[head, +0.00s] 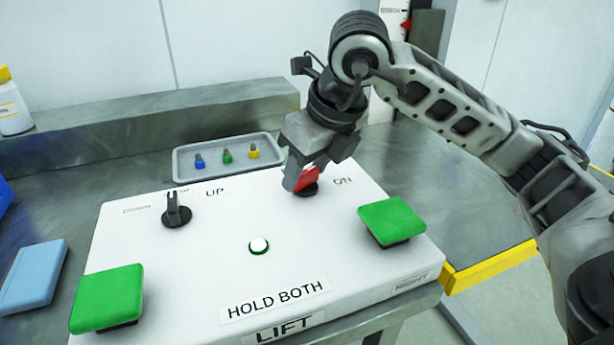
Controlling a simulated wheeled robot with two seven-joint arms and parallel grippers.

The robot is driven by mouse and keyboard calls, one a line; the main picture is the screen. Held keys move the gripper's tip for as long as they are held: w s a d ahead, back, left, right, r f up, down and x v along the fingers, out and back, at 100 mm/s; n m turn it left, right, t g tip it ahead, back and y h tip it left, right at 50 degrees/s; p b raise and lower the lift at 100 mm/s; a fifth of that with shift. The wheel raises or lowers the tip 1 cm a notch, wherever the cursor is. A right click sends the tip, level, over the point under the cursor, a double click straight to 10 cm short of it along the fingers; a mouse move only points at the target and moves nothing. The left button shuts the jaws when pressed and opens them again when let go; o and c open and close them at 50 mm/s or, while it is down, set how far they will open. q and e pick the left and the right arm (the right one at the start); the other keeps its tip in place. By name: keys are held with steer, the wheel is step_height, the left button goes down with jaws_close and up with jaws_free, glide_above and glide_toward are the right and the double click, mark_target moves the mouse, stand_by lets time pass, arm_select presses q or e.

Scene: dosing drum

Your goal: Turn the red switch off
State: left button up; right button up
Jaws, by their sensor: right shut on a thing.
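The red switch (307,180) is a red rotary knob on a round black base, at the back right of the white control box (210,262). The label "ON" shows just to its right; any label on its left is hidden behind my gripper. My right gripper (304,181) points down from above and is shut on the red switch. Its fingers cover much of the knob, so I cannot tell exactly which way it points. My left gripper is not in view.
The box also bears a black selector knob (176,212), two green push pads (107,298) (392,220) and a white button (259,246). Behind it is a grey tray (228,174) with small coloured pegs. A blue block (33,277) lies left, a white bottle (13,105) stands back left.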

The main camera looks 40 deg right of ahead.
steer(key=n+y, duration=0.1)
steer(key=n, duration=0.1)
steer(key=n+b, duration=0.1)
steer(key=n, duration=0.1)
steer(key=shift+d+n+g+y, duration=0.2)
steer(key=shift+n+g+y, duration=0.1)
steer(key=shift+g+y, duration=0.1)
steer(key=n+g+y, duration=0.1)
steer(key=n, duration=0.3)
steer(key=shift+w+r, duration=0.1)
steer(key=shift+w, duration=0.05)
steer(key=n+g, duration=0.1)
steer(key=n, duration=0.2)
steer(key=shift+y+p, duration=0.4)
steer(key=shift+w+d+n+g, duration=0.1)
steer(key=shift+n+g, duration=0.2)
steer(key=shift+n, duration=0.3)
steer(key=o, duration=1)
